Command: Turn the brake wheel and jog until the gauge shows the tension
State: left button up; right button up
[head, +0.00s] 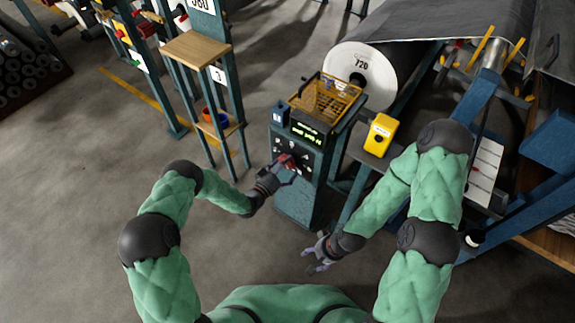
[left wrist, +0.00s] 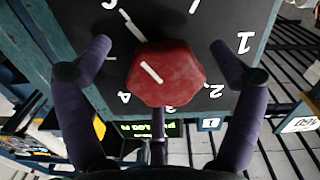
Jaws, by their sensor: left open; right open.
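The brake wheel looks like a red faceted knob (left wrist: 166,74) with a white pointer line, set on a dark numbered dial panel (left wrist: 215,97). In the head view the knob (head: 289,160) is on the front of the blue console (head: 297,207). My left gripper (left wrist: 165,62) is open, with its fingers on both sides of the knob and visible gaps to it. A green-lit display (head: 307,130) sits above the panel; its text is too small to read surely. My right gripper (head: 316,260) is open and empty, low and right of the console's foot. I cannot make out a separate tension gauge.
A yellow wire basket (head: 327,97) sits on top of the console. A yellow box (head: 380,134) is right of the console. A blue rack with a wooden shelf (head: 197,48) stands left.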

pick_arm(q)
jog(key=v, duration=1.1)
jog(key=shift+s+f, duration=0.1)
jog(key=shift+f, duration=0.05)
pick_arm(e)
jog(key=shift+r, duration=0.1)
notch_tip(320, 180, up, 5)
jog(key=p, duration=0.5)
pick_arm(q)
jog(key=s+a+n+g+y, duration=0.3)
jog(key=s+n+g+y, duration=0.3)
jog(key=s+g, duration=0.7)
jog(key=s, duration=1.1)
jog(key=shift+f+y, duration=0.3)
jog(key=shift+y, duration=0.1)
pick_arm(e)
grip_shut()
pick_arm(q)
jog(key=shift+s, duration=0.1)
